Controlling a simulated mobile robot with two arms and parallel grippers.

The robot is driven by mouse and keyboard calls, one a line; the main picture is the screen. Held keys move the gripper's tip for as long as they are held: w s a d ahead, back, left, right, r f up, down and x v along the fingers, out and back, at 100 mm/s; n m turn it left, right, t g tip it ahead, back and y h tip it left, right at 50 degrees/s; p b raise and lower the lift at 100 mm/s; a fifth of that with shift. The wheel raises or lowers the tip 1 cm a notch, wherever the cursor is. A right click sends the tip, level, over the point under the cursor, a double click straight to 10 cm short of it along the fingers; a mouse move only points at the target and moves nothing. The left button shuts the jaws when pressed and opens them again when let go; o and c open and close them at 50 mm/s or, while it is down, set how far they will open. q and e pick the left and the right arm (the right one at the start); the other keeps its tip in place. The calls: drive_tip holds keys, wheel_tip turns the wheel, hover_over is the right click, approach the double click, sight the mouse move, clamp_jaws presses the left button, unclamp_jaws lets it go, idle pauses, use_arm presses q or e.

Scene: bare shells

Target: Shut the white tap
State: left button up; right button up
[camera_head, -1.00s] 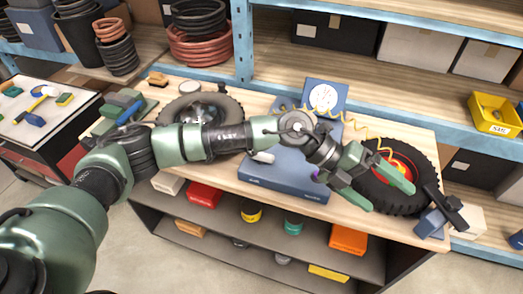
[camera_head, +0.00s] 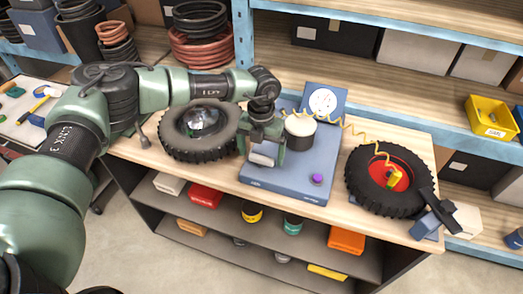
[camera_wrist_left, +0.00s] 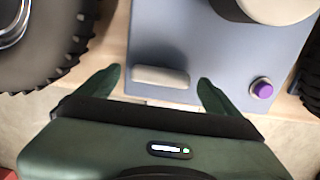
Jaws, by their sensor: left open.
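The white tap, a short rounded pale bar, lies at the front left of the blue-grey compressor panel (camera_head: 285,187). In the left wrist view the tap (camera_wrist_left: 160,77) sits between the two green fingertips of my left gripper (camera_wrist_left: 155,84), with a gap to each visible. In the head view my left gripper (camera_head: 264,152) points down over the panel's left front part, and a pale patch of the tap (camera_head: 263,153) shows between its fingers. The gripper is open and holds nothing. I cannot tell its height above the panel. My right gripper is out of view.
A cream-topped cylinder (camera_head: 300,126) and a purple knob (camera_head: 317,179) are on the panel. A gauge (camera_head: 323,101) stands behind. Tyres lie to the left (camera_head: 199,143) and right (camera_head: 385,196) on the wooden bench. A yellow coiled hose (camera_head: 365,133) runs to the right tyre.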

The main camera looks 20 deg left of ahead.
use_arm(q)
drive_tip(key=shift+d+f, duration=0.1)
drive_tip(key=shift+f, duration=0.4)
drive_tip(key=c, duration=1.4)
drive_tip(key=shift+f+m+b, duration=0.15)
drive_tip(key=shift+m+b, duration=0.55)
drive_tip(key=shift+b, duration=0.25)
drive_tip(key=m+b, duration=0.7)
drive_tip(key=b, duration=0.1)
drive_tip(key=shift+w+m, duration=0.1)
drive_tip(key=shift+m, duration=0.3)
drive_tip(key=m+b, duration=0.4)
drive_tip(key=shift+r+m+b, duration=0.15)
drive_tip(key=shift+m+b, duration=0.35)
drive_tip(key=shift+m, duration=0.65)
drive_tip(key=shift+r+m+b, duration=0.15)
drive_tip(key=shift+m+b, duration=0.35)
drive_tip(key=shift+m, duration=0.65)
